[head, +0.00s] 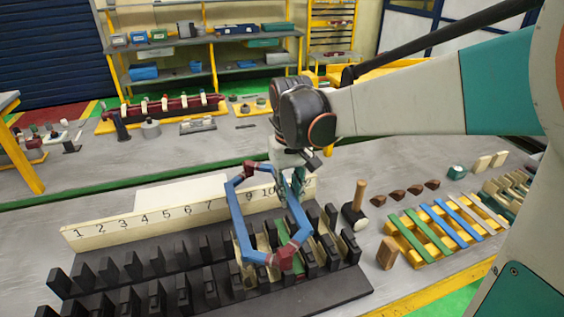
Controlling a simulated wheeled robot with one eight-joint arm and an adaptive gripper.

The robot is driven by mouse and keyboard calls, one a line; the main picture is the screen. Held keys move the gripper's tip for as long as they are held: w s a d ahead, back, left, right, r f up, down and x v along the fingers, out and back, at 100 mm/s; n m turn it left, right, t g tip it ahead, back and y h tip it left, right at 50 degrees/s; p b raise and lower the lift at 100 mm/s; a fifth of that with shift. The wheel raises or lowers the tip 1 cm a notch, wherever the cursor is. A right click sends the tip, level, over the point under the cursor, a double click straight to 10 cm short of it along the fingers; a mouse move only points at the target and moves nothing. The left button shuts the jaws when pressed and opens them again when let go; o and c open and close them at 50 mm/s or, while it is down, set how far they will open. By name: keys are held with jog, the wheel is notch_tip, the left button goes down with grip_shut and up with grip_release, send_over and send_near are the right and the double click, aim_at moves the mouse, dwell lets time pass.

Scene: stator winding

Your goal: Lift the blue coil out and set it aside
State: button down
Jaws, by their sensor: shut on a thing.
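The blue coil (238,222) is a six-sided loop with blue sides and dark red wrapped ends. It is over the black slotted stator block (130,303), below the numbers 9 and 10. My gripper (292,184) is shut on the coil's right side near its far end. The arm hides part of the fingers. The near red end lies in front of the block's teeth. I cannot tell whether the coil's sides are clear of the slots.
A numbered cream board (150,222) stands behind the block. Brown wedges (398,195) lie behind. Bare bench shows at the left.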

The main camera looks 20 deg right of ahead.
notch_tip(320, 180, down, 9)
jog(key=b, duration=0.5)
jog(key=shift+b, duration=0.35)
dwell(0.9)
dwell(0.3)
jog(key=shift+f, duration=0.1)
